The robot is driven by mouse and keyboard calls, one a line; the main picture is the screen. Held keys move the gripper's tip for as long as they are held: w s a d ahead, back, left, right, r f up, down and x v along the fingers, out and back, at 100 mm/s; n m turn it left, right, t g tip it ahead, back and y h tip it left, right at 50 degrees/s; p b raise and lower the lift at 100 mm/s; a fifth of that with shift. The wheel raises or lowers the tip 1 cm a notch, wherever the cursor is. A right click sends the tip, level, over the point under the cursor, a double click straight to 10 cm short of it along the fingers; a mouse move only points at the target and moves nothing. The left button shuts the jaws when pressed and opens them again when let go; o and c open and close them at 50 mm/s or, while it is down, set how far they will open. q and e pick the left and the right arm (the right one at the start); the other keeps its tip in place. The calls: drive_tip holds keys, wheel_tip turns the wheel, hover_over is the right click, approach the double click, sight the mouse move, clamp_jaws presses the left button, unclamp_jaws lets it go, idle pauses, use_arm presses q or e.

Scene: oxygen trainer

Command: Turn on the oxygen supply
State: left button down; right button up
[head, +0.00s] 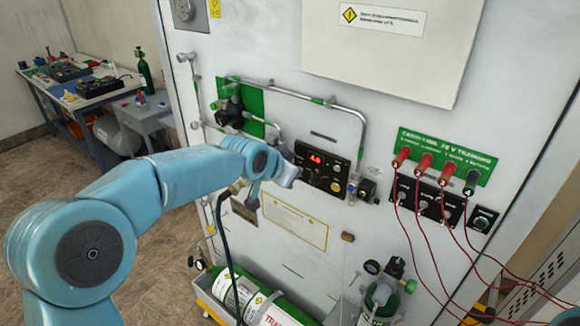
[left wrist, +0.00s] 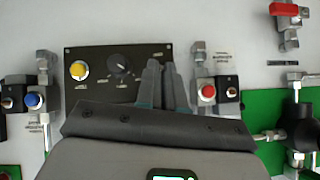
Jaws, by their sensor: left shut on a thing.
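My left gripper (head: 288,176) reaches in from the left, at the lower left part of a black control panel (head: 315,158) with a lit red display. In the left wrist view its two fingers (left wrist: 163,82) are close together over the panel's edge, shut on a small part hidden between them. Beside them there I see a dark knob (left wrist: 120,66) and a yellow button (left wrist: 79,70). Below the panel, a green and white oxygen cylinder (head: 245,298) lies in a yellow-edged tray. A smaller green cylinder (head: 380,302) with a gauge stands right of it. My right gripper is out of view.
Metal pipes and a black regulator (head: 232,108) sit on a green plate left of the panel. Red cables (head: 432,240) hang from red plugs at the right. The left wrist view shows a blue button (left wrist: 33,100) and a red button (left wrist: 207,92). A workbench stands behind left.

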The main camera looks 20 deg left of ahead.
use_arm(q)
drive_tip(key=shift+w+r+g+y, duration=0.3)
drive_tip(key=shift+r+g, duration=0.1)
drive_tip(key=shift+g, duration=0.5)
drive_tip(key=c, duration=1.3)
unclamp_jaws()
drive_tip(key=shift+o, duration=0.2)
drive_tip(key=shift+s, duration=0.15)
drive_tip(key=b+v, duration=0.2)
drive_tip(key=v, duration=1.4)
drive_tip(key=shift+r+b, duration=0.25)
drive_tip(key=shift+b, duration=0.1)
drive_tip(key=shift+d, duration=0.1)
